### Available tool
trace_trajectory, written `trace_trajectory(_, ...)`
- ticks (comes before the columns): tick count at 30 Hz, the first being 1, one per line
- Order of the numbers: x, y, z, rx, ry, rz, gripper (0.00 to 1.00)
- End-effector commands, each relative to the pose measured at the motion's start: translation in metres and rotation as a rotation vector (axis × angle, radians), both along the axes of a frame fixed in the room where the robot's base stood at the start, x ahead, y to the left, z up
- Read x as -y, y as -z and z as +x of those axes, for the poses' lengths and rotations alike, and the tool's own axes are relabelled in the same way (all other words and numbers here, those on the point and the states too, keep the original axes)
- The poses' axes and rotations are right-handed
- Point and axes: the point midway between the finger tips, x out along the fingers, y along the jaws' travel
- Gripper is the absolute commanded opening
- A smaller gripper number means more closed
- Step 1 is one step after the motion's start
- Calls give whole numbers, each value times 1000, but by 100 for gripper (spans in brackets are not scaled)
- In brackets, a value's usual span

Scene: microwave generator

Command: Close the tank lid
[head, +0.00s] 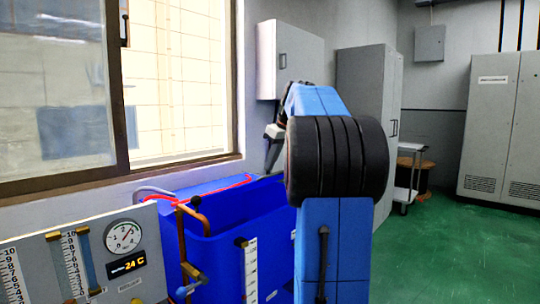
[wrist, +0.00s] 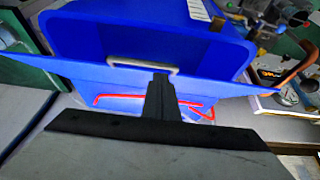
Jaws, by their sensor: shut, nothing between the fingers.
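The blue tank (head: 228,255) stands at lower centre in the head view, beside the gauge panel. A blue sheet that looks like its lid (head: 190,187) shows at the tank's back, under the window. In the wrist view the tank (wrist: 190,30) fills the top, and the lid (wrist: 235,87) shows as a thin, wide blue band. A grey handle (wrist: 143,65) lies by that band. My gripper (wrist: 161,77) is shut and empty, its tips close to the handle; I cannot tell whether they touch. In the head view my gripper (head: 268,170) points down at the tank's far side.
A gauge panel (head: 75,262) stands left of the tank. Copper pipes and a blue valve (head: 190,272) stick out at the tank's front. A red hose (head: 235,184) lies behind it. A wall box (head: 285,60) hangs above. Green floor is free at right.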

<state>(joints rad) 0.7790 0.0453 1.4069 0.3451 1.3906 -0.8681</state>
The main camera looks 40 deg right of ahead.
Motion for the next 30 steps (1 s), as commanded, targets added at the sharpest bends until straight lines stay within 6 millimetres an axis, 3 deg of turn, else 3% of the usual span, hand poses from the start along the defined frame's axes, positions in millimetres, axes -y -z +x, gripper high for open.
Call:
trace_trajectory(20, 1, 11, -7, 24, 2, 3, 0)
trace_trajectory(30, 2, 54, -33, 166, 5, 16, 0)
